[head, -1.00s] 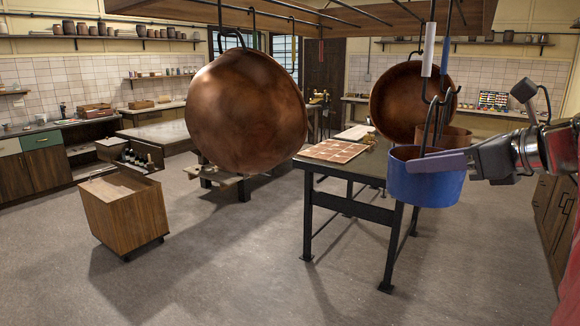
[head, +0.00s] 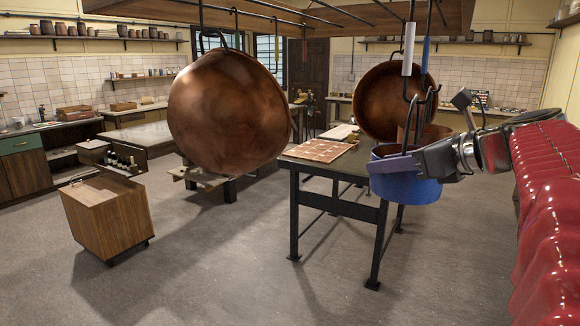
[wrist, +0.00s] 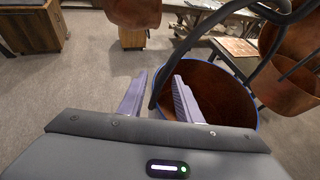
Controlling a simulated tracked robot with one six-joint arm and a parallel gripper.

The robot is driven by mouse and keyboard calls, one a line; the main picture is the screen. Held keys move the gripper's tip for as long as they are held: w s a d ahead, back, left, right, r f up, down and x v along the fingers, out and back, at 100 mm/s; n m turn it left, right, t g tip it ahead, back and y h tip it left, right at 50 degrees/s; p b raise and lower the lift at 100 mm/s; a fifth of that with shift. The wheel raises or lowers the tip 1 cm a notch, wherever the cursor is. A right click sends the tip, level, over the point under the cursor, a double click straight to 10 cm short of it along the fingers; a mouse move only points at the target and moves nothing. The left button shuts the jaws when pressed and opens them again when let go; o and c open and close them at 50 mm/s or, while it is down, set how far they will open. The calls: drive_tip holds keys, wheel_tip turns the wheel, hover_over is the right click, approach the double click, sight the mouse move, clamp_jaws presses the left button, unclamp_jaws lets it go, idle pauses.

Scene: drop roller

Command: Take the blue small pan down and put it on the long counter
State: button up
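The blue small pan (head: 418,190) hangs from a hook under the overhead rack. Its outside is blue and its inside is copper-brown, as the wrist view shows (wrist: 222,84). My gripper (head: 376,165) reaches in from the right, with a finger across the front of the pan. In the wrist view my gripper (wrist: 158,75) has its fingers apart, the right one over the pan's inside and the left one outside its edge. A dark handle rises between them. I cannot tell whether either finger touches it. Counters (head: 70,126) run along the left wall; I cannot tell which is the long counter.
A big copper pan (head: 228,110) hangs to the left, and another copper pan (head: 385,100) hangs behind the blue one. A dark-legged table (head: 340,185) with tiles stands below and behind. A wooden cart (head: 108,215) stands at left.

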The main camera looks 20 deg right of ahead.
drive_tip(key=shift+c, duration=0.4)
clamp_jaws()
drive_tip(key=shift+r, duration=0.1)
